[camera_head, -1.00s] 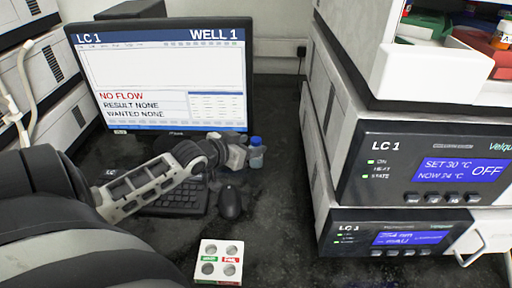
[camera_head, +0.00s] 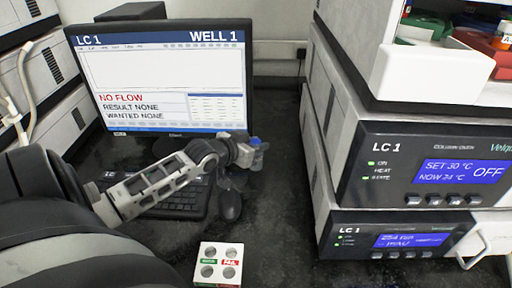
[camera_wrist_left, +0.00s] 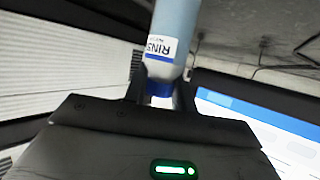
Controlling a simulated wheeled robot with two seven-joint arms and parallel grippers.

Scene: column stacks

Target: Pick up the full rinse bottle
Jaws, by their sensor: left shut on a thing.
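The rinse bottle (camera_head: 257,160) has a blue cap and stands roughly upright just past my left gripper in the head view. In the left wrist view the bottle (camera_wrist_left: 174,28) shows pale blue, with a white label reading "RINS" and a blue band. My left gripper (camera_head: 250,153) reaches it from the left and is shut on it. In the wrist view, the dark fingers of this gripper (camera_wrist_left: 160,92) sit on both sides of the bottle's blue part. Whether the bottle touches the bench is unclear. My right gripper is not in view.
A monitor (camera_head: 165,75) stands behind my left arm. A keyboard (camera_head: 180,205) and a mouse (camera_head: 230,206) lie below it. A white block with holes (camera_head: 218,273) is at the front.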

